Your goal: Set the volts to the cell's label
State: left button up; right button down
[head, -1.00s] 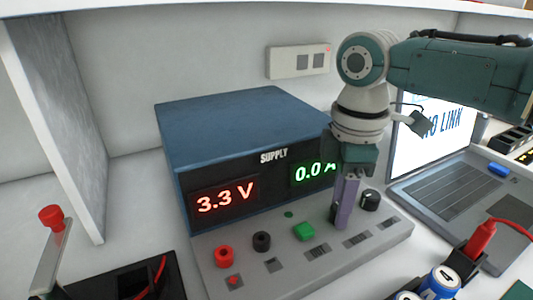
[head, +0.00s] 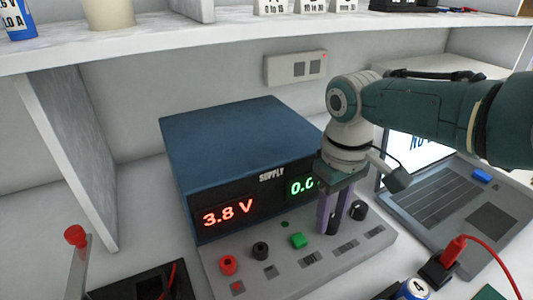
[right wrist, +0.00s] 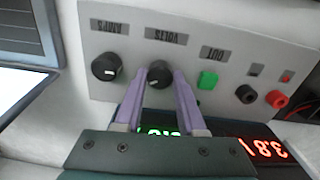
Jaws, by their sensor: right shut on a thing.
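The blue supply (head: 235,140) stands on the bench with a grey front panel. Its red volts readout (head: 228,214) shows 3.8 V. The green amps readout (head: 302,185) is partly hidden by my gripper. My right gripper (head: 333,222) points down and is shut on the black volts knob (right wrist: 159,73), one purple finger on each side. The knob sits under the VOLTS label (right wrist: 166,38) in the right wrist view. A blue cell (head: 18,20) on the shelf at top left has a white label, cut by the frame edge; "6 V" and "1.0 A" show. My left gripper is out of view.
The amps knob (head: 358,210) is close beside my right gripper. The green OUT button (head: 298,241) and red and black sockets (head: 228,264) line the panel. A laptop (head: 450,195) is to the right. A shelf (head: 230,27) runs above the supply.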

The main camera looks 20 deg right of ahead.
jog(key=m, duration=0.4)
jog(key=shift+p, duration=0.35)
jog(key=shift+m, duration=1.5)
jog(key=c, duration=0.5)
grip_release()
notch_tip(320, 180, up, 10)
jog(key=p, duration=0.7)
jog(key=shift+p, duration=0.3)
